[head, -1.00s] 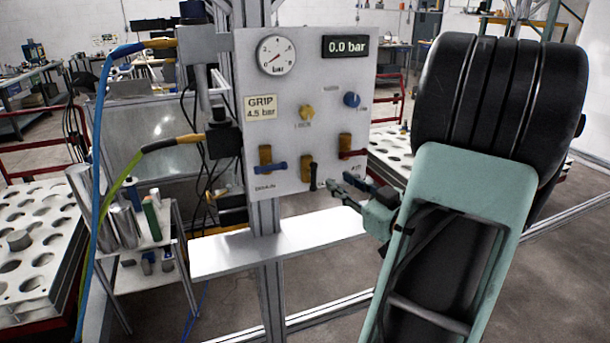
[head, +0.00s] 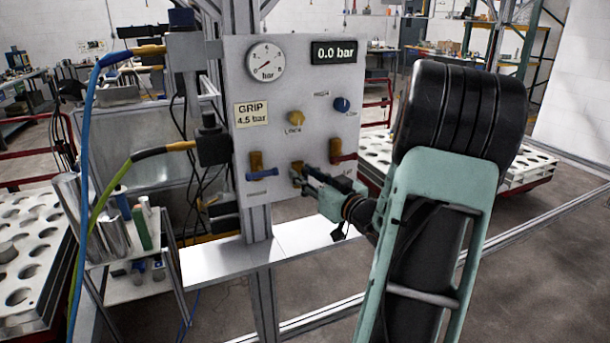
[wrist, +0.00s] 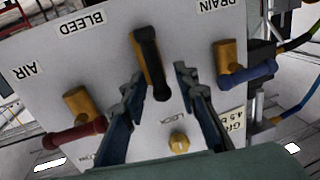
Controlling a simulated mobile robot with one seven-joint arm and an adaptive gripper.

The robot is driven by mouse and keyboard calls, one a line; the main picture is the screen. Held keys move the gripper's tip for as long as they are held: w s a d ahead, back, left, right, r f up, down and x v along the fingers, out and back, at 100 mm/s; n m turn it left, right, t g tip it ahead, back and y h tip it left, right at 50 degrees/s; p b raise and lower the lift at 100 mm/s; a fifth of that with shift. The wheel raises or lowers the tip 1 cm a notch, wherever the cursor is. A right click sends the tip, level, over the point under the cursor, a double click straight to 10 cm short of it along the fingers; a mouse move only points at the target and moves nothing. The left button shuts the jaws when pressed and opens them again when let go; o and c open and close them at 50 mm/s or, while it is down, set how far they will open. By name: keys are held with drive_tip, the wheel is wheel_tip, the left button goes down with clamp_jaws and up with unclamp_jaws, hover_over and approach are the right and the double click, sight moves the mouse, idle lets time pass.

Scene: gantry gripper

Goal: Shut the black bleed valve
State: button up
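The black bleed valve has a brass body (head: 296,169) low on the panel, between the blue and red levers. Its black lever (wrist: 153,65) lies in line with the body in the wrist view, where the picture is upside down. My gripper (head: 305,176) is at this valve. In the wrist view my gripper (wrist: 159,78) is open, with one finger on each side of the black lever. Gaps show beside the lever; whether either finger touches it I cannot tell. In the head view my fingers hide most of the lever.
The blue-lever drain valve (head: 262,172) and the red-lever air valve (head: 342,153) flank it closely, both levers crosswise. A yellow lock knob (head: 295,118) and a blue knob (head: 341,104) sit above. The display (head: 334,52) reads 0.0 bar. A ledge (head: 215,262) runs below the panel.

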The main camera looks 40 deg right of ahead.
drive_tip(key=shift+c, duration=0.5)
clamp_jaws()
drive_tip(key=shift+m, duration=0.4)
drive_tip(key=shift+d+m+p, duration=0.25)
drive_tip(key=shift+m+p, duration=0.4)
drive_tip(key=shift+m, duration=0.25)
drive_tip(key=m+h+p, duration=0.1)
drive_tip(key=m, duration=0.5)
drive_tip(key=d+f+m+t+h+p, duration=0.1)
drive_tip(key=m, duration=0.4)
drive_tip(key=f+m+h, duration=0.1)
drive_tip(key=m+h, duration=0.1)
drive_tip(key=m, duration=0.4)
drive_tip(key=shift+s+d+f+m+t+p, duration=0.2)
drive_tip(key=shift+s+d+m+t+p, duration=0.1)
drive_tip(key=shift+d+p, duration=0.1)
